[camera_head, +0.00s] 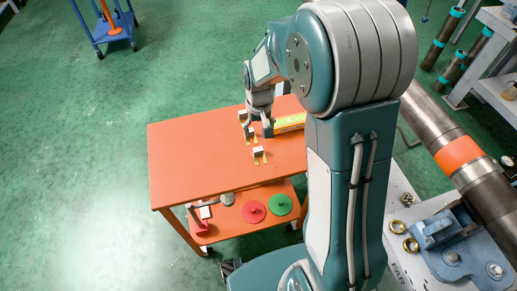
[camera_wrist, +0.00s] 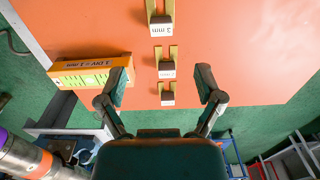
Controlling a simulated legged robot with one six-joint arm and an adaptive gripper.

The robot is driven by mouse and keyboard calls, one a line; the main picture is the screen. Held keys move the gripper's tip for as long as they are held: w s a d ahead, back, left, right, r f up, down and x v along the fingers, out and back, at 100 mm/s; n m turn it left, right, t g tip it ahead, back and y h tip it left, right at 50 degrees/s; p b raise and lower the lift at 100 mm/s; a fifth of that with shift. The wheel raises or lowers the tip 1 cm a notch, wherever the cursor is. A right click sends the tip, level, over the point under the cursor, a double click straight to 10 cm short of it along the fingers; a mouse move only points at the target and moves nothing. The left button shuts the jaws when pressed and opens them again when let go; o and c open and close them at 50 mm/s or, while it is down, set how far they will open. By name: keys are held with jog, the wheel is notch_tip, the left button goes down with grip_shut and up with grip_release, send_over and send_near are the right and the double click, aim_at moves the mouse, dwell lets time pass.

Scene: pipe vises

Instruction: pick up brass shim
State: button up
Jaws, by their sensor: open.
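Three brass shims lie in a row on the orange table (camera_head: 190,160), each with a small dark block bearing a white label on it. In the wrist view, the largest-looking brass shim (camera_wrist: 153,6), labelled "3 mm", is at the top edge. The middle brass shim (camera_wrist: 158,53) and the lowest brass shim (camera_wrist: 173,86) have labels too small to read. In the head view, the nearest brass shim (camera_head: 265,159) shows clearly. My gripper (camera_wrist: 161,78) is open and empty, its fingers spread either side of the row in the picture. I cannot tell its height above the table.
An orange and yellow box (camera_wrist: 90,73) lies left of the shims in the wrist view, by the table edge. The lower shelf holds a red disc (camera_head: 253,212) and a green disc (camera_head: 281,205). A blue vise (camera_head: 445,230) and large pipe (camera_head: 465,160) stand at right.

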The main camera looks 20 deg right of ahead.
send_over(258, 150)
jog(key=f, duration=0.5)
jog(key=shift+a+f, duration=0.2)
jog(key=shift+f, duration=0.05)
jog(key=f, duration=0.5)
jog(key=shift+s+d, duration=0.1)
jog(key=shift+d, duration=0.25)
jog(key=shift+a+f, duration=0.1)
jog(key=shift+f, duration=0.15)
grip_shut()
